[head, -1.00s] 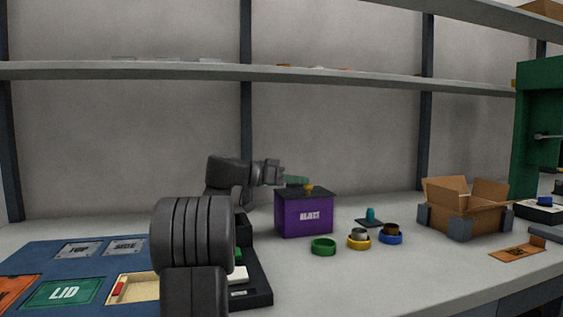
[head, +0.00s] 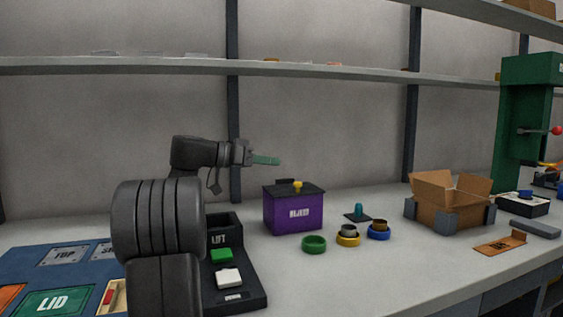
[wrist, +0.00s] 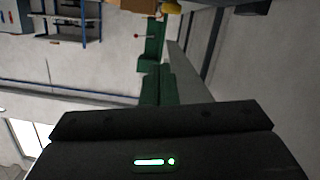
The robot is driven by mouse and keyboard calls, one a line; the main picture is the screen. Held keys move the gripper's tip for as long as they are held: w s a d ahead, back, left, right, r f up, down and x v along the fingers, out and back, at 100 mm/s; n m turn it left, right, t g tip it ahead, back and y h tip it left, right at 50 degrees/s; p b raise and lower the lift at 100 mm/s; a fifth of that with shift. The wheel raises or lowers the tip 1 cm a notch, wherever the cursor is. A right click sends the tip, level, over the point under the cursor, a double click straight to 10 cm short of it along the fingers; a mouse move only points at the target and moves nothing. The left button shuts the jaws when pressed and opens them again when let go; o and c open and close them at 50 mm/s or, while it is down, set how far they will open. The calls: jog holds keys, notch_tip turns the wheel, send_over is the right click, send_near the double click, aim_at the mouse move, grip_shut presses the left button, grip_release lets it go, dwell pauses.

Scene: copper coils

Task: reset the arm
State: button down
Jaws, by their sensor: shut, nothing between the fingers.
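My gripper (head: 266,160) is raised above the bench, level, with its green fingers pointing right in the head view. The fingers are closed together with nothing between them. They are above and a little left of the purple box (head: 293,213), apart from it. In the wrist view the green fingers of my gripper (wrist: 158,80) reach up from the dark gripper body.
Green, yellow and blue rings (head: 314,244) lie right of the purple box. An open cardboard box (head: 446,212) and a green press (head: 512,130) stand farther right. A black lift station (head: 240,285) and a blue mat (head: 30,262) are at left. A shelf (head: 300,71) runs behind.

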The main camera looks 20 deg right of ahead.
jog(key=a, duration=0.5)
jog(key=shift+w+r+p, duration=0.15)
jog(key=shift+r+p, duration=0.25)
jog(key=shift+d, duration=0.1)
jog(key=b, duration=0.2)
send_over(287, 193)
jog(key=shift+a+f, duration=0.2)
jog(key=shift+f, duration=0.3)
jog(key=shift+a+f, duration=0.15)
jog(key=shift+f, duration=0.3)
jog(key=f+b, duration=0.1)
jog(key=f, duration=0.1)
jog(key=shift+d+f+b, duration=0.25)
jog(key=shift+f+b, duration=0.05)
jog(key=shift+b, duration=0.05)
jog(key=shift+d+f, duration=0.1)
jog(key=shift+f, duration=0.55)
jog(key=shift+r, duration=0.1)
jog(key=shift+r, duration=0.1)
